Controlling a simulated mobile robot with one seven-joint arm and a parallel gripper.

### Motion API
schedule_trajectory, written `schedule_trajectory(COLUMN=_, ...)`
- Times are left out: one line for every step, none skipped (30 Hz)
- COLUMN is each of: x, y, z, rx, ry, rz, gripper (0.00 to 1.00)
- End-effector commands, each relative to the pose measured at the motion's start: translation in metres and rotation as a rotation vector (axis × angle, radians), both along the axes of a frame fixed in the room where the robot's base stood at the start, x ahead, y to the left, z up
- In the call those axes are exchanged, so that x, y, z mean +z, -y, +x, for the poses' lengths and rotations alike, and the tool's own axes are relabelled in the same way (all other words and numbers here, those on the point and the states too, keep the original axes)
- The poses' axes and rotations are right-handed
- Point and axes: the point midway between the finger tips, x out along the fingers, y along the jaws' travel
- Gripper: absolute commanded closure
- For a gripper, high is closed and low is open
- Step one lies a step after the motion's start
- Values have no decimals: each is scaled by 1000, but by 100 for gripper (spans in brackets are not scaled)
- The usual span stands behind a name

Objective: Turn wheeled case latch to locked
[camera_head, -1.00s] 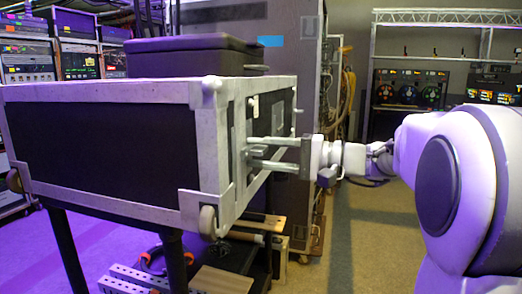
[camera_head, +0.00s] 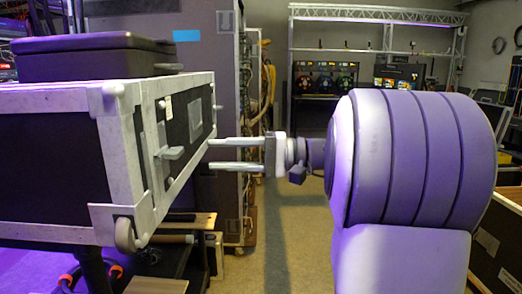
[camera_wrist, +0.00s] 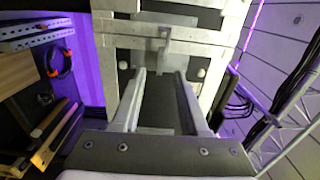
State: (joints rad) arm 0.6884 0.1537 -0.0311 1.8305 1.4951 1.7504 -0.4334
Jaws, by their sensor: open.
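The wheeled case (camera_head: 52,165) is black with pale metal edging and stands at the left of the head view. Its grey latch (camera_head: 170,153) sticks out from the end panel facing my gripper. In the wrist view the latch (camera_wrist: 165,48) shows ahead, just beyond the fingertips. My gripper (camera_head: 209,155) is open and empty, its two long fingers pointing at the case end. A gap separates the fingertips from the latch. The gripper also shows in the wrist view (camera_wrist: 160,73), fingers well apart. Whether the latch is locked I cannot tell.
A black box (camera_head: 92,57) lies on top of the case. A tall grey cabinet (camera_head: 200,80) stands behind. A low shelf with wooden pieces (camera_head: 190,222) is below. Floor (camera_head: 310,240) under my arm is clear.

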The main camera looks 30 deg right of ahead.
Motion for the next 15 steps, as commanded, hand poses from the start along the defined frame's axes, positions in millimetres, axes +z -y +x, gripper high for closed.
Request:
schedule_trajectory(x=2, y=13, z=-5, rx=-5, ry=-1, rz=1, gripper=56)
schedule_trajectory(x=1, y=19, z=-9, rx=-5, ry=-1, rz=0, gripper=56)
schedule_trajectory(x=1, y=26, z=-14, rx=-4, ry=-1, rz=0, gripper=56)
schedule_trajectory(x=1, y=32, z=-17, rx=-5, ry=-1, rz=0, gripper=56)
schedule_trajectory(x=1, y=37, z=-20, rx=-4, ry=-1, rz=1, gripper=56)
schedule_trajectory(x=1, y=44, z=-24, rx=-4, ry=-2, rz=0, gripper=56)
schedule_trajectory(x=1, y=48, z=-27, rx=-3, ry=-2, rz=0, gripper=56)
schedule_trajectory(x=1, y=52, z=-29, rx=-3, ry=-2, rz=-1, gripper=56)
schedule_trajectory(x=0, y=57, z=-32, rx=-2, ry=-1, rz=0, gripper=56)
schedule_trajectory(x=0, y=60, z=-34, rx=-2, ry=-1, rz=0, gripper=56)
schedule_trajectory(x=0, y=63, z=-35, rx=-2, ry=-1, rz=0, gripper=56)
schedule_trajectory(x=0, y=66, z=-37, rx=-2, ry=-1, rz=0, gripper=56)
schedule_trajectory(x=0, y=67, z=-38, rx=-2, ry=-1, rz=0, gripper=56)
schedule_trajectory(x=0, y=69, z=-39, rx=-1, ry=-1, rz=0, gripper=56)
schedule_trajectory(x=-1, y=70, z=-40, rx=-1, ry=0, rz=-1, gripper=56)
